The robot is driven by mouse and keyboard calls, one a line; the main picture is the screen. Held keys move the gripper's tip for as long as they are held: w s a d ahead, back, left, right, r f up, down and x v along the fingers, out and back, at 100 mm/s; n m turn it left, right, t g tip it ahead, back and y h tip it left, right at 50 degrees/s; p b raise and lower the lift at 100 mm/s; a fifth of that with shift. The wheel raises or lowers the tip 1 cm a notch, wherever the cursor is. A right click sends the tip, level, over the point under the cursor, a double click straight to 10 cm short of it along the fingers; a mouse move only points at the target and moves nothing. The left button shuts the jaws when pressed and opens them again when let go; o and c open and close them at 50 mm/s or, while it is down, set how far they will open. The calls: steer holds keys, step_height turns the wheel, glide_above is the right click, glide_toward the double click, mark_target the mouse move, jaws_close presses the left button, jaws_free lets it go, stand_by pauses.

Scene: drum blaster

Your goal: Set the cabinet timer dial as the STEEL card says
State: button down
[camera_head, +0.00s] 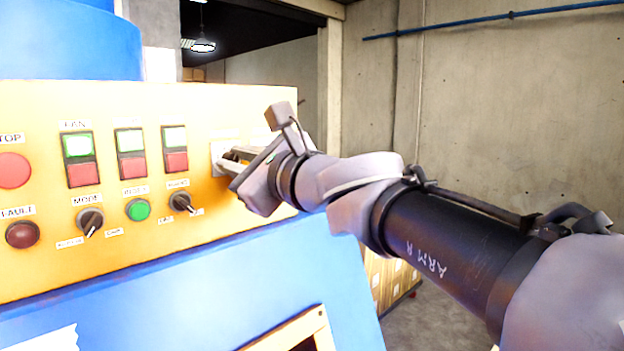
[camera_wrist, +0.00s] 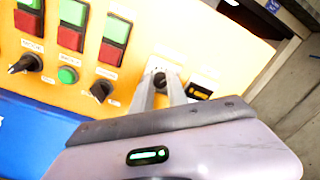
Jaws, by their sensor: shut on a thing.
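The timer dial (camera_wrist: 159,79) is a small dark knob on a pale plate on the yellow cabinet panel. In the wrist view it sits between the tips of my gripper (camera_wrist: 160,83), whose two grey fingers are shut on it. The dial's setting is too small to read. In the head view my gripper (camera_head: 230,166) reaches the right part of the panel. There the pale dial plate (camera_head: 217,152) shows beside the fingers, and the knob is hidden. No STEEL card can be made out in either view.
A small black display (camera_wrist: 198,92) with orange marks is right of the dial. Left of it are a black selector (camera_head: 182,203), a green button (camera_head: 138,210), the MODE knob (camera_head: 90,221) and green-and-red switches (camera_head: 174,150). A concrete wall (camera_head: 510,110) stands at right.

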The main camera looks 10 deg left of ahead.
steer(key=shift+f+n+b, duration=0.15)
steer(key=shift+n+b, duration=3.1)
steer(key=shift+n, duration=0.95)
steer(key=c, duration=1.3)
jaws_free()
steer(key=shift+d, duration=0.1)
